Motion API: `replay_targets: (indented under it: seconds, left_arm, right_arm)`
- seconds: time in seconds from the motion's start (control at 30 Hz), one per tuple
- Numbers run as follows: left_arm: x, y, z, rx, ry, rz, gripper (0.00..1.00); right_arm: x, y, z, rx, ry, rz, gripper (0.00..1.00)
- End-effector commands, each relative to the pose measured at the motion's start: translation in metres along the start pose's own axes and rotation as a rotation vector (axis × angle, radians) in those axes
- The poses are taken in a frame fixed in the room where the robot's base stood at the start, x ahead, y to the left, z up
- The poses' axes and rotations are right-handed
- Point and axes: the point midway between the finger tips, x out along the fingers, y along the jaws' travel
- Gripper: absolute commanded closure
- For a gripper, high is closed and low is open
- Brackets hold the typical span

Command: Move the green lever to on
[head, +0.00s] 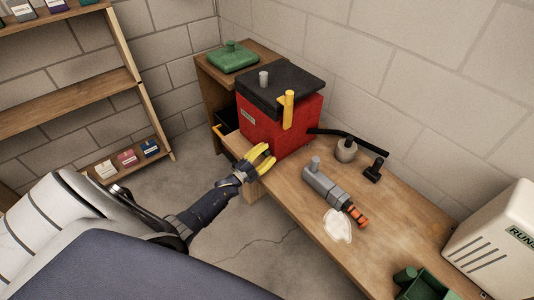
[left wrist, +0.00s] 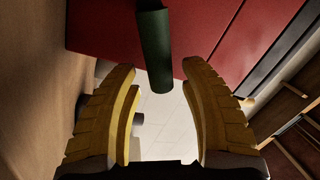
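The green lever (left wrist: 155,52) shows in the left wrist view as a dark green rod on the red heater body (left wrist: 95,22). Its free end reaches down toward the gap between my fingertips. In the head view the red heater (head: 290,130) has a black top and stands on the wooden bench; I cannot make out the green lever there. My left gripper (head: 267,157) has yellow fingers, spread open, at the heater's lower front. In the left wrist view its fingers (left wrist: 160,78) stand apart on either side of the lever, with visible gaps. My right gripper is not in view.
A yellow handle (head: 288,108) stands upright on the heater's front. The wooden bench (head: 300,205) holds a grey tool (head: 325,185) with an orange end, a grey canister (head: 346,150) and a white cabinet (head: 500,245). Wooden shelves (head: 70,95) stand at left. The floor between is clear.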

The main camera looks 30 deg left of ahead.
Motion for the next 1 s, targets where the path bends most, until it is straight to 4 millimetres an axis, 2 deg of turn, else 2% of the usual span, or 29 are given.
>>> replay_targets:
  seconds: [0.23,0.37,0.47,0.8,1.0]
  left_arm:
    - [0.0,-0.001,0.0,0.0,0.0,-0.001,0.55]
    - [-0.008,0.0,0.001,0.0,-0.001,0.0,0.55]
    - [-0.02,0.0,0.0,-0.001,-0.001,0.001,0.55]
    - [-0.079,0.0,0.0,0.0,-0.001,0.001,0.55]
    - [-0.104,0.0,0.0,0.0,0.0,0.0,0.55]
  right_arm:
    - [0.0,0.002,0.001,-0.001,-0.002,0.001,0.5]
    - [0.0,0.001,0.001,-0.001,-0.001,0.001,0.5]
    - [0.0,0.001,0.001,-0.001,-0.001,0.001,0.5]
    - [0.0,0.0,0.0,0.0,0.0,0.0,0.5]
    - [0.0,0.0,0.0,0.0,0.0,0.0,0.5]
